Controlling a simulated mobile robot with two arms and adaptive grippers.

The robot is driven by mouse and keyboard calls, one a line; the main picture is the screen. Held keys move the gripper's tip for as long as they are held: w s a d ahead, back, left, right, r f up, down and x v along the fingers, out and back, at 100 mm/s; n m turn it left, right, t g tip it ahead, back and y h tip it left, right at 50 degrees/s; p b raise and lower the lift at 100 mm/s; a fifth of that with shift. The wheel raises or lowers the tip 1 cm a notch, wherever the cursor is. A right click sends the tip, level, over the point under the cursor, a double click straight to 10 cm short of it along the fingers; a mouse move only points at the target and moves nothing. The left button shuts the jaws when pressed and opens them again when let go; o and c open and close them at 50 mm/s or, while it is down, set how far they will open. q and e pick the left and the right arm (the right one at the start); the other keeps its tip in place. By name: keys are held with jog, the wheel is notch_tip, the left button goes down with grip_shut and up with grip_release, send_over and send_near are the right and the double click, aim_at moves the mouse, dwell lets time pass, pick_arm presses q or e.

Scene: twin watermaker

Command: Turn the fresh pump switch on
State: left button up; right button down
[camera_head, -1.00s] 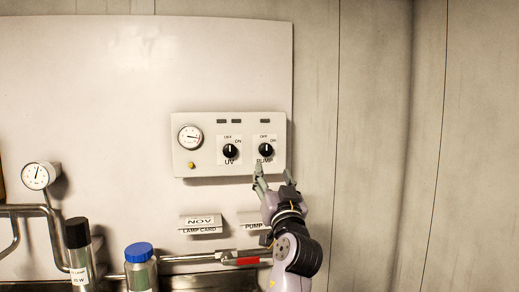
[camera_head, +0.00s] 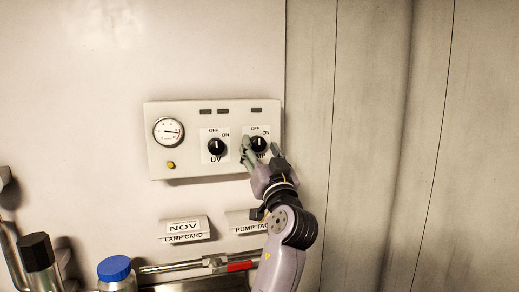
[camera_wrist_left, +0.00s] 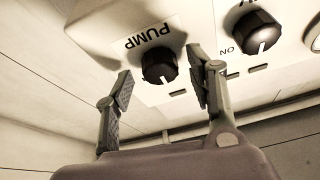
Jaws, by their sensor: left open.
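The pump switch is a round black knob (camera_head: 259,144) with a white pointer line, at the right of a white control panel (camera_head: 160,108). In the head view its pointer is up toward OFF, with ON to its upper right. In the left wrist view, which is upside down, the knob (camera_wrist_left: 158,66) shows between the fingertips, beside the word PUMP. My left gripper (camera_head: 261,151) is open, one finger on each side of the knob. A gap shows between fingers and knob in the wrist view; contact cannot be told. My right gripper is not in view.
A similar UV knob (camera_head: 216,146) is left of the pump knob, its pointer at OFF. A gauge (camera_head: 168,131) and brass button (camera_head: 171,165) are farther left. Card holders (camera_head: 185,230) hang below. A blue-capped bottle (camera_head: 115,268) and pipes are at lower left. The right wall is clear.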

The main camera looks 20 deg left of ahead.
pick_arm(q)
jog(key=shift+c, duration=0.5)
jog(key=c, duration=1)
jog(key=shift+r+m+h+p, duration=0.15)
jog(key=shift+m+h+p, duration=0.15)
jog(key=shift+m+p, duration=0.4)
jog(key=shift+c, duration=0.2)
jog(key=m+h+p, duration=0.2)
jog(key=m+p, duration=0.2)
jog(key=p, duration=0.1)
jog(key=m+h+p, duration=0.2)
jog(key=m+p, duration=0.3)
jog(key=p, duration=0.1)
jog(key=m+h+p, duration=0.2)
jog(key=m+p, duration=0.2)
jog(key=p, duration=0.2)
jog(key=shift+s+a+r+t, duration=0.2)
jog(key=shift+a+r+t, duration=0.1)
jog(key=shift+f+m+p, duration=0.2)
jog(key=shift+m+p, duration=0.6)
jog(key=shift+p, duration=0.1)
jog(key=o, duration=1.1)
jog(key=shift+o, duration=0.2)
